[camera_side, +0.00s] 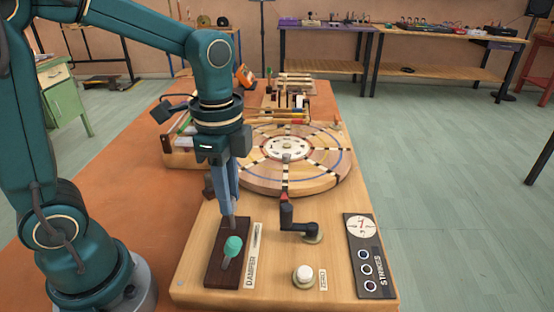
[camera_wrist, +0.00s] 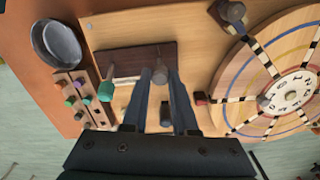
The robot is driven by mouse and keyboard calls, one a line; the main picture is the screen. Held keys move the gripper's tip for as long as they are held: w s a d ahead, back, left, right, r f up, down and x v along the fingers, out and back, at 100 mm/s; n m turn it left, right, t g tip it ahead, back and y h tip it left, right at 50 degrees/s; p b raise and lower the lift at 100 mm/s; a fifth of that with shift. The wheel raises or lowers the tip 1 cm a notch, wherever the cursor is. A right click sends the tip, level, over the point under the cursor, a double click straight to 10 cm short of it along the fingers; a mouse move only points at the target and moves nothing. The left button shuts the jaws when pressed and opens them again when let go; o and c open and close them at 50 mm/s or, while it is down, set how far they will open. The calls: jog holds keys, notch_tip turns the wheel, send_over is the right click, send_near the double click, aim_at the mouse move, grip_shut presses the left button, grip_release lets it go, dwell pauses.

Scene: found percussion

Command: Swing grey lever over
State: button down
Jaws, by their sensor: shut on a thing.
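The grey lever (camera_wrist: 160,77) rises from a dark brown block (camera_wrist: 128,58), and its rounded top sits between my fingertips in the wrist view. My gripper (camera_wrist: 160,74) is shut on it. A second lever with a teal knob (camera_side: 233,246) stands on the block's near part, apart from my fingers. It also shows in the wrist view (camera_wrist: 106,91), left of my fingers.
A slotted wooden wheel (camera_side: 265,178) lies beyond my gripper. A dark crank (camera_side: 290,220) and a white button (camera_side: 303,275) stand to the right, with a STRIKES panel (camera_side: 368,255) past them. In the wrist view, a metal pan (camera_wrist: 58,42) and a peg rack (camera_wrist: 74,98) are left.

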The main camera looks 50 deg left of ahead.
jog(key=shift+s+a+f+t+h, duration=0.15)
jog(key=shift+s+a+t+h, duration=0.35)
jog(key=shift+t+h, duration=0.25)
jog(key=shift+s+a+f+t+h, duration=0.1)
jog(key=shift+s+a+t+h, duration=0.4)
jog(key=shift+t+h, duration=0.25)
jog(key=c, duration=0.7)
grip_release()
jog(key=v, duration=0.5)
